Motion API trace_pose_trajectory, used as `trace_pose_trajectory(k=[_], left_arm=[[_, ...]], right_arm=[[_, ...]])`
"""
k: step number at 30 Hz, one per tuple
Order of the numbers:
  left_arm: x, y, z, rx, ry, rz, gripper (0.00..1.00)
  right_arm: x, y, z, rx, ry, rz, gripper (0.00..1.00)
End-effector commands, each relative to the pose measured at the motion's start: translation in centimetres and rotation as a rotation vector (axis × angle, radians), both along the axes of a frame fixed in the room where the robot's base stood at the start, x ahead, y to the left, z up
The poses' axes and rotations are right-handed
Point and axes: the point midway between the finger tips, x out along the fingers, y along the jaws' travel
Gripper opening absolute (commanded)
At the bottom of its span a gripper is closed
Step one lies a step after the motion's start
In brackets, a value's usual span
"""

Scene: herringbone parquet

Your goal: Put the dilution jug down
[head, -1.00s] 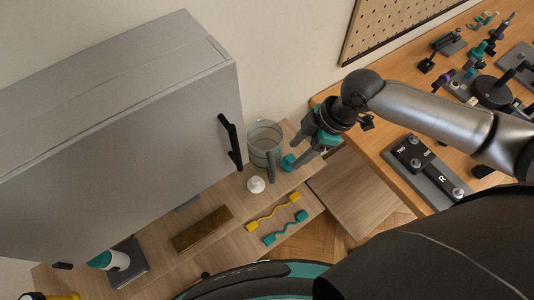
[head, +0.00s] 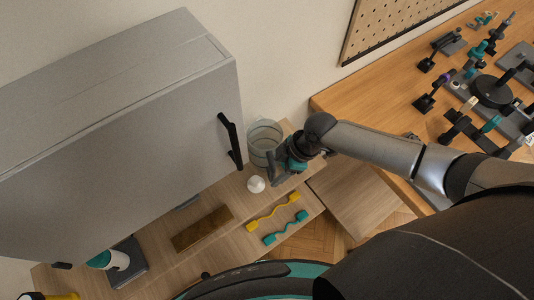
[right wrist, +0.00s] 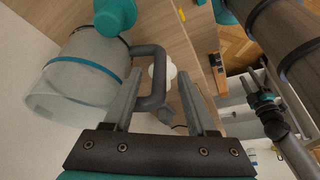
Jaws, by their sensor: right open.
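The dilution jug (head: 264,136) is a clear cylinder with a blue-teal band and a grey handle. It stands upright on the wooden shelf beside the grey cabinet. In the right wrist view the jug (right wrist: 80,72) lies at the left, on its side in the picture. Its grey handle (right wrist: 157,80) reaches between the two fingers. My right gripper (head: 279,166) is at the jug's handle side. It also shows in the right wrist view (right wrist: 158,98), open, a finger on each side of the handle, with a gap visible at the right.
A white round object (head: 256,184) sits close to the jug. The grey cabinet (head: 120,120) with its black handle (head: 231,140) stands to the left. A brown block (head: 202,228), a yellow handle (head: 272,212) and a teal handle (head: 285,228) are nearer. A cluttered workbench (head: 380,95) is at right.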

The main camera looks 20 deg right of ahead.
Motion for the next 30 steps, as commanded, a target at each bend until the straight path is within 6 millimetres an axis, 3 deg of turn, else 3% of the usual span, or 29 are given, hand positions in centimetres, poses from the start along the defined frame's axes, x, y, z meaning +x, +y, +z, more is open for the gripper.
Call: trace_pose_trajectory(k=[6,15,30], left_arm=[[0.0,0.0,-0.3,0.0,0.0,0.0,0.52],[0.0,0.0,-0.3,0.0,0.0,0.001,0.52],[0.0,0.0,-0.3,0.0,0.0,0.002,0.52]], right_arm=[[0.2,0.9,-2.1,0.001,0.0,0.0,0.57],[0.3,1.0,-2.3,0.001,-0.001,0.0,0.57],[0.2,0.9,-2.3,0.001,0.0,0.0,0.01]])
